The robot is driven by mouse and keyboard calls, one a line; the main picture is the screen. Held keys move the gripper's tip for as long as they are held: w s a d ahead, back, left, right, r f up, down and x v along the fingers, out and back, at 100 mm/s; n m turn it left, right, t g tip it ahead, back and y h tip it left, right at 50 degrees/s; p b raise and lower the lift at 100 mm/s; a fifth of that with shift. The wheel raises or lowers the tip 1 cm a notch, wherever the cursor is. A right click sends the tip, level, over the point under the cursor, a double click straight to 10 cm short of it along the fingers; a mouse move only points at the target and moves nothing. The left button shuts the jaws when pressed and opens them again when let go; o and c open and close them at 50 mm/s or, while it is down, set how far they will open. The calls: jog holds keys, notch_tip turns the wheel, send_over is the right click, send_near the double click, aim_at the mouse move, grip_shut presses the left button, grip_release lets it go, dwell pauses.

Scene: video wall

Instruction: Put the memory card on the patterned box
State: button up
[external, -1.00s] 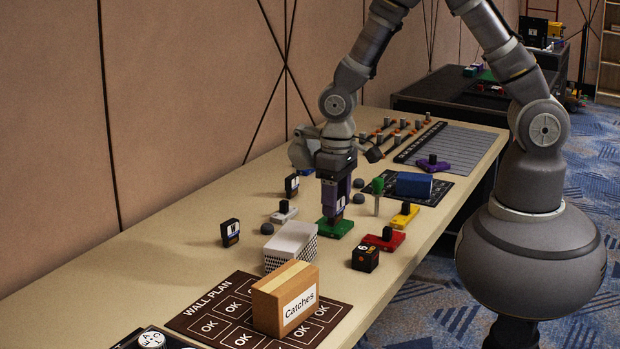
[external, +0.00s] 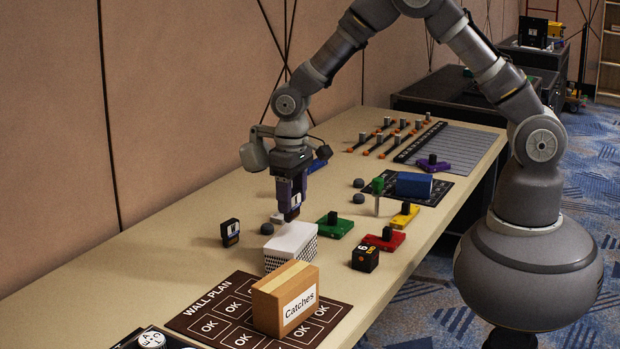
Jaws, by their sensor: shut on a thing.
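The memory card (external: 295,201), small and black with a white label, is between the fingers of my gripper (external: 291,198). My gripper points down, is shut on the card, and hides part of it. The patterned box (external: 291,246), white on top with black-patterned sides, sits on the table just below and in front of my gripper in the picture. The card appears above the table and apart from the box, though the exact gap is hard to tell.
A similar black card (external: 230,232) stands left of the box. A cardboard box (external: 285,300) marked Catches is in front. A green block (external: 334,225), a red block (external: 384,239) and a black cube (external: 365,258) lie right. A grey piece (external: 275,218) is partly hidden behind my gripper.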

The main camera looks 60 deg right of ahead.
jog(key=shift+w+f+b, duration=0.1)
jog(key=shift+f+b, duration=0.8)
jog(key=shift+f, duration=0.9)
jog(key=shift+f, duration=0.2)
jog(key=o, duration=1)
jog(key=shift+r, duration=0.15)
